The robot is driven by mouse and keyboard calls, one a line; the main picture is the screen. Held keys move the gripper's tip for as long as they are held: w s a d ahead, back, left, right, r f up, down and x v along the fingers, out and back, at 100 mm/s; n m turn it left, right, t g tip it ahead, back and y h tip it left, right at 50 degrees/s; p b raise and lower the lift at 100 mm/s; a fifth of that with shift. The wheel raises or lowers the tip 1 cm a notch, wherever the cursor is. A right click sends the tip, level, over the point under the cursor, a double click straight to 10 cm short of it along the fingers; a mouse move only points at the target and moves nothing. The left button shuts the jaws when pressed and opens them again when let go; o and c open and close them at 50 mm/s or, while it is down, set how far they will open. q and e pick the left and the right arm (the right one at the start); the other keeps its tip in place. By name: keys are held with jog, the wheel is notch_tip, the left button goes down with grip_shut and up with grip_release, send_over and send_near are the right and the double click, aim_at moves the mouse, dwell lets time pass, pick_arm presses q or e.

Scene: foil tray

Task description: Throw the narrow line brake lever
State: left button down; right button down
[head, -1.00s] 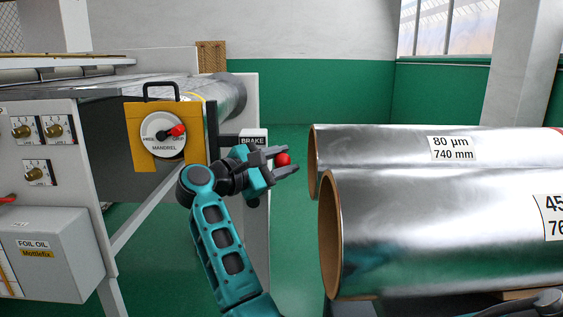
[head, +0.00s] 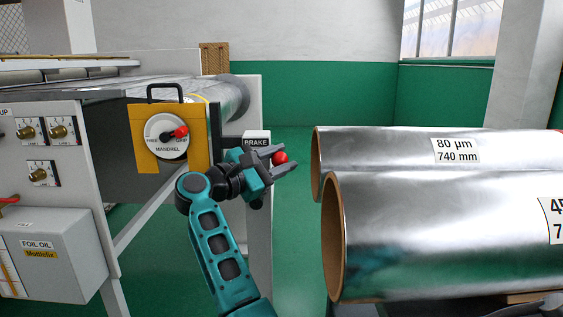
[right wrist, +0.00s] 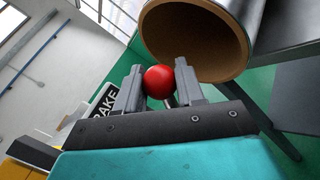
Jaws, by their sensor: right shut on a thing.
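The brake lever's red ball knob (head: 280,157) shows between the fingertips of my right gripper (head: 281,158), in front of the post with the BRAKE label (head: 256,142). In the right wrist view the red knob (right wrist: 160,81) sits between the two grey fingers (right wrist: 160,88), with a short piece of metal rod below it. My right gripper is shut on the knob. Most of the lever's rod is hidden by the gripper. My left gripper is in neither view.
Two large foil rolls, the front one (head: 450,230) and the 80 µm one behind (head: 390,150), lie close to the right of my gripper. The yellow mandrel panel (head: 196,135) and grey FOIL OIL box (head: 60,255) are left. Green floor shows between.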

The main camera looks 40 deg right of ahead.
jog(key=c, duration=0.7)
grip_release()
